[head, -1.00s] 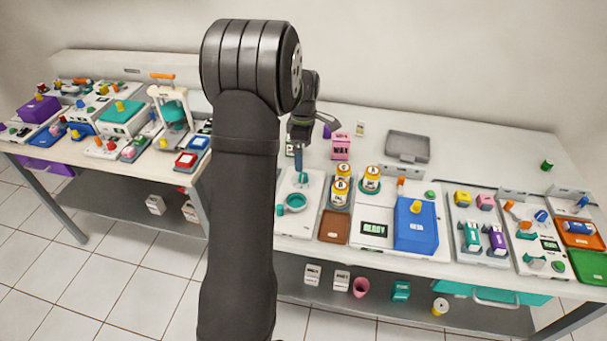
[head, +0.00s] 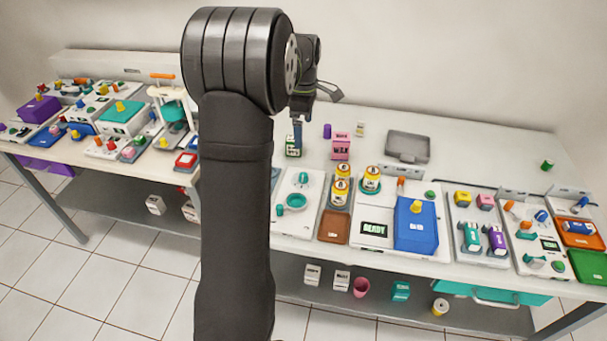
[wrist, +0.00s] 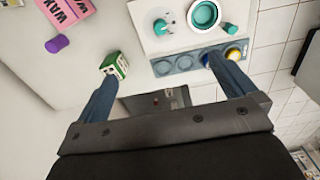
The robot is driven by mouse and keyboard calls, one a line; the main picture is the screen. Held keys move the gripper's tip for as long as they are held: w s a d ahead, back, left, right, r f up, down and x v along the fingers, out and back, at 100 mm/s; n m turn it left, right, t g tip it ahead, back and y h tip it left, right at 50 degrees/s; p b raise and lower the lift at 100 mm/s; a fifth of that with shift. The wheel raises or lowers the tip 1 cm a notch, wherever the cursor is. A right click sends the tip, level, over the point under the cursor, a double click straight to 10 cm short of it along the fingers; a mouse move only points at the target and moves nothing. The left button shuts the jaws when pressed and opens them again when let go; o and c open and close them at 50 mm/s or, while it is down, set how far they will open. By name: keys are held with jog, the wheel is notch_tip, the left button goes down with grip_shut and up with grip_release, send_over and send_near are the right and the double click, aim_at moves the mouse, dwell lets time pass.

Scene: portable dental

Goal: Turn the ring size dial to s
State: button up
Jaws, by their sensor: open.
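I cannot make out which control is the ring size dial, and no "s" mark is readable. A white station with a teal knob (head: 303,179) and a round teal dish (head: 292,201) lies in front of my gripper. In the wrist view the knob (wrist: 160,26) and dish (wrist: 204,14) are at the top. My gripper (wrist: 160,68) is open, its two blue fingers wide apart with nothing held. In the head view my gripper (head: 294,134) is near a green-and-white box (head: 293,147). That box (wrist: 115,65) appears by the left fingertip in the wrist view; contact is unclear.
A pink wax box (head: 341,147) and a purple cylinder (head: 327,131) stand right of my gripper. Yellow jars (head: 372,180) and a blue box (head: 416,226) are farther right. A grey strip with round wells (wrist: 185,63) lies near my fingers. My arm hides part of the bench.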

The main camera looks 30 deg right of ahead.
jog(key=shift+r, duration=0.75)
